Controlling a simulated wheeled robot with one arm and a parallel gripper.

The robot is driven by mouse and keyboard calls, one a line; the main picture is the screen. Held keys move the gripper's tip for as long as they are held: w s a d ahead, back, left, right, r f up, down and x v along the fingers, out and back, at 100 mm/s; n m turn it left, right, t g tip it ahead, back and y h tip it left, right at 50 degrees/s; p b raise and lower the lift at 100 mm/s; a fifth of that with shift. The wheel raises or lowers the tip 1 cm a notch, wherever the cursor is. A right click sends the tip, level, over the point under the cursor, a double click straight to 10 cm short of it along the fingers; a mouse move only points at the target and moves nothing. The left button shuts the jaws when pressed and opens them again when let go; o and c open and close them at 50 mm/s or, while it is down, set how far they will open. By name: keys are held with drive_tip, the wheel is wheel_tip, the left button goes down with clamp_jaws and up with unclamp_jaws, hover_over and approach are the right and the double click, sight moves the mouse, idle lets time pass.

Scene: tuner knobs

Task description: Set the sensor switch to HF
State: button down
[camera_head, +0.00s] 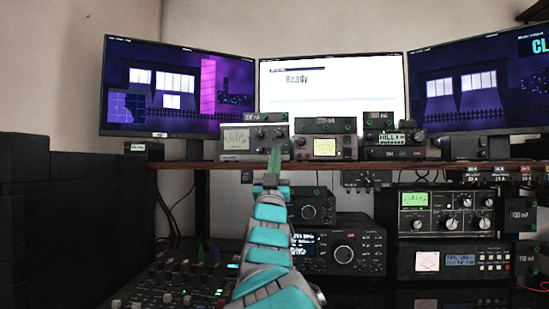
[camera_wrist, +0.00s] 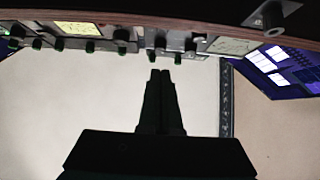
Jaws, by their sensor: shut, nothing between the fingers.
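My gripper (camera_head: 274,156) is raised in front of the shelf, at the right part of a grey meter unit (camera_head: 235,144). In the wrist view, which looks upside down, my gripper (camera_wrist: 160,75) has its two dark fingers together with nothing between them. The fingertips point at the lower front of that unit, close to a small knob or switch (camera_wrist: 158,54); I cannot tell whether they touch it. The pale meter face (camera_wrist: 232,46) lies to the right there. The labels are too small to read, so I cannot tell which control is the sensor switch or its setting.
Radios (camera_head: 345,252) and a mixer panel (camera_head: 165,285) sit below. Three monitors (camera_head: 330,83) stand behind. A dark block wall (camera_head: 45,220) is at left.

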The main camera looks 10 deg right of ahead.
drive_tip(key=s+r+v, duration=0.1)
drive_tip(key=v, duration=0.6)
drive_tip(key=shift+s+a+b, duration=0.2)
drive_tip(key=shift+a+b, duration=0.05)
drive_tip(key=shift+b, duration=0.1)
